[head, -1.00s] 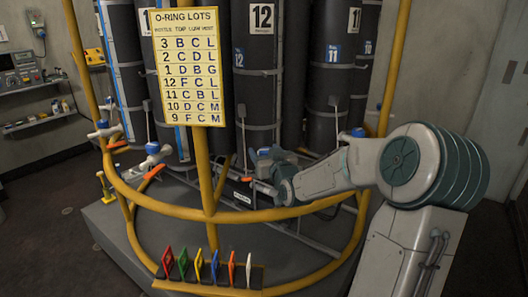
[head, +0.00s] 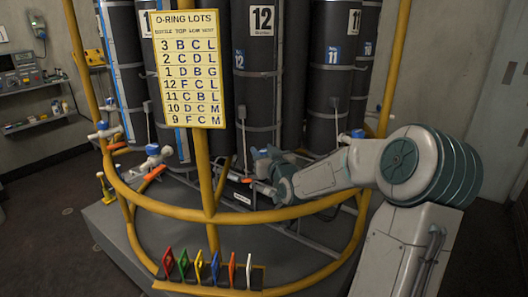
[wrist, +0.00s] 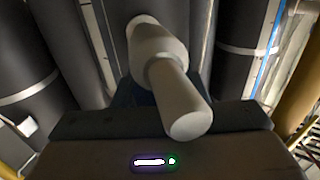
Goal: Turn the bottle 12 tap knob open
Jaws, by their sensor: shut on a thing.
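Bottle 12 (head: 262,75) is a tall dark cylinder with a white "12" label, behind the yellow rail. My gripper (head: 258,163) is at the tap below it, shut on the tap knob. In the wrist view the pale, rounded body of the tap (wrist: 160,60) sticks out toward the camera, just beyond my gripper's dark front edge (wrist: 160,120). The knob itself is almost wholly hidden by my gripper, so its turn angle cannot be read. An orange-tipped part (head: 246,180) shows just left of my gripper in the head view.
A yellow guard rail (head: 270,215) curves around the bottles, and my arm reaches over it. A yellow post carries the O-ring lots board (head: 188,68). Neighbouring taps with blue knobs stand left (head: 153,149) and right (head: 358,133). Coloured tags (head: 198,266) stand on a front rack.

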